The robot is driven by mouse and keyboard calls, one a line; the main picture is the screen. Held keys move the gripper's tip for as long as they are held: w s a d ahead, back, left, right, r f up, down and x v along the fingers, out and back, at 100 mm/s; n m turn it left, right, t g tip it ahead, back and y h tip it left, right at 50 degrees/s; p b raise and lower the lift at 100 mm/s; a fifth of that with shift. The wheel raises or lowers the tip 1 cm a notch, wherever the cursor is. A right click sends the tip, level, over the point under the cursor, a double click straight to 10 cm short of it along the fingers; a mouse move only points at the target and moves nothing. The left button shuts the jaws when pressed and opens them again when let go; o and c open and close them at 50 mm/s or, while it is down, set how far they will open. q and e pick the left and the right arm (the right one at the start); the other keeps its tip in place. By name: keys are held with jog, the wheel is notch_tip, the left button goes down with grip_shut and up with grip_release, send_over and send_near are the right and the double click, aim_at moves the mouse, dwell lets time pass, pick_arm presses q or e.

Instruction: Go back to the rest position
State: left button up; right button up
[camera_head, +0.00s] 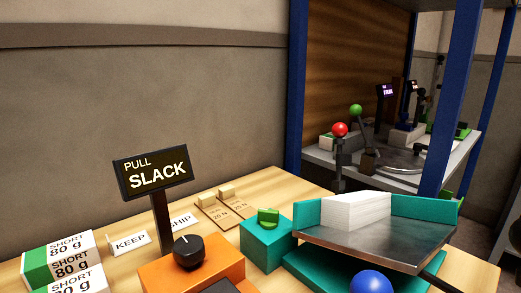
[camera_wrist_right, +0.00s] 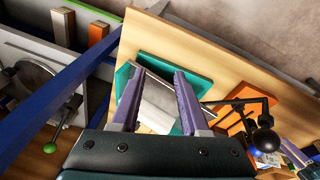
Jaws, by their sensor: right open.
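My right gripper (camera_wrist_right: 158,82) shows in the right wrist view with its two purple fingers spread apart. Nothing is held between them. Beyond the fingers lies the metal plate (camera_wrist_right: 158,104) with teal parts around it on the wooden table (camera_wrist_right: 160,42). No gripper shows in the head view. There, a white paper stack (camera_head: 355,211) sits on the metal plate (camera_head: 385,246) against teal walls. My left gripper is in neither view.
A "PULL SLACK" sign (camera_head: 152,172) stands by an orange box (camera_head: 222,272) with a black knob. Labelled reams (camera_head: 65,262) are at left. A blue ball (camera_head: 371,283) is at the front. Blue posts (camera_head: 464,95) and a grey shelf (camera_head: 400,178) stand at right.

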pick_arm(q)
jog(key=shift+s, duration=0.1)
pick_arm(e)
jog(key=s+a+f+m+t+h, duration=0.1)
jog(key=s+f+h, duration=0.5)
jog(key=s+f, duration=0.75)
jog(key=s+a+r+m+t, duration=0.1)
jog(key=s+a+r+t, duration=0.1)
jog(key=s+r, duration=0.25)
jog(key=s+a+f+m+g+y, duration=0.1)
jog(key=s+a+f+m+y, duration=0.15)
jog(key=a, duration=0.55)
jog(key=s+a+f+m+g+y, duration=0.1)
jog(key=s+a+f+m+y, duration=0.2)
jog(key=a, duration=0.5)
pick_arm(q)
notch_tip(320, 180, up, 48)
jog(key=p, duration=4.8)
pick_arm(e)
notch_tip(320, 180, up, 48)
jog(key=w+m, duration=0.1)
jog(key=shift+w+a+r, duration=0.15)
jog(key=shift+w+a, duration=0.1)
jog(key=shift+a, duration=0.1)
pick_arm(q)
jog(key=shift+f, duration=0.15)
